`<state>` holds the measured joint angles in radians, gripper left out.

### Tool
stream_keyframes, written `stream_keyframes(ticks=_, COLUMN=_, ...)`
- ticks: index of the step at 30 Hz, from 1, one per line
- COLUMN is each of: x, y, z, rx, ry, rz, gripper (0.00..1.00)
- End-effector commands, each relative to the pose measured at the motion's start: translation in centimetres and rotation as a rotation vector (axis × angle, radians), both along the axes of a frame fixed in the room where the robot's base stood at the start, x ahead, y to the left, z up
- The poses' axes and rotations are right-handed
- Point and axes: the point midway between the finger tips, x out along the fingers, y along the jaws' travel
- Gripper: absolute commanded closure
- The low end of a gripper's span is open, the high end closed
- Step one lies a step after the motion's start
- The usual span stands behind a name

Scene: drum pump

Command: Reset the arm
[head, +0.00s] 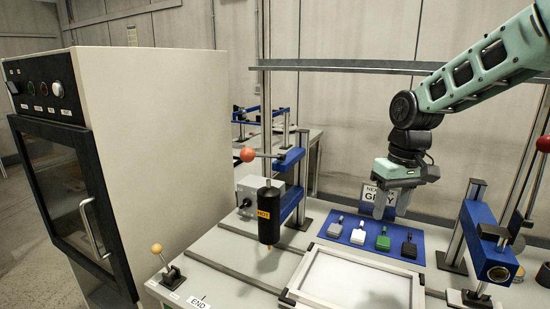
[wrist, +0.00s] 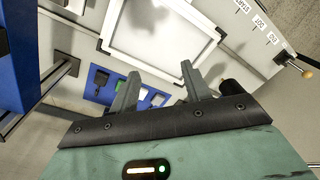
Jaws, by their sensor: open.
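My gripper (head: 391,207) hangs from my arm at the right of the head view, fingers pointing down. Its two fingers are apart with nothing between them.
A white-framed panel (head: 293,287) lies in front of the mat. A black cylinder marked HOT (head: 269,214) stands left, near a red-knobbed lever (head: 247,154). A blue press-like fixture (head: 487,238) stands right. A yellow-knobbed lever (head: 157,249) and an oven-like cabinet (head: 150,130) are further left.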

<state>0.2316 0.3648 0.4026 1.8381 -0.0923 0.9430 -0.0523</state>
Motion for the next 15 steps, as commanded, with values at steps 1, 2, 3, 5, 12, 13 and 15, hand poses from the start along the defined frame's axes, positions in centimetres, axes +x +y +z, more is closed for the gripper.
stream_keyframes(ticks=1, x=-2.7, y=3.2, z=0.0, rx=-0.003, ry=0.001, rz=0.058, gripper=0.52)
stream_keyframes(ticks=2, x=-4.2, y=4.7, z=0.0, rx=-0.003, ry=0.0, rz=0.087, gripper=0.52)
stream_keyframes(ticks=3, x=-6.5, y=6.6, z=-0.2, rx=-0.002, ry=0.001, rz=0.125, gripper=0.52)
stream_keyframes(ticks=5, x=-10.1, y=9.1, z=-0.5, rx=-0.004, ry=0.001, rz=0.18, gripper=0.52)
stream_keyframes(ticks=12, x=-23.9, y=13.2, z=-2.6, rx=-0.012, ry=-0.007, rz=0.361, gripper=0.52)
stream_keyframes(ticks=13, x=-25.2, y=13.2, z=-2.8, rx=-0.013, ry=-0.007, rz=0.376, gripper=0.52)
stream_keyframes(ticks=15, x=-27.4, y=13.1, z=-3.3, rx=-0.015, ry=-0.009, rz=0.401, gripper=0.52)
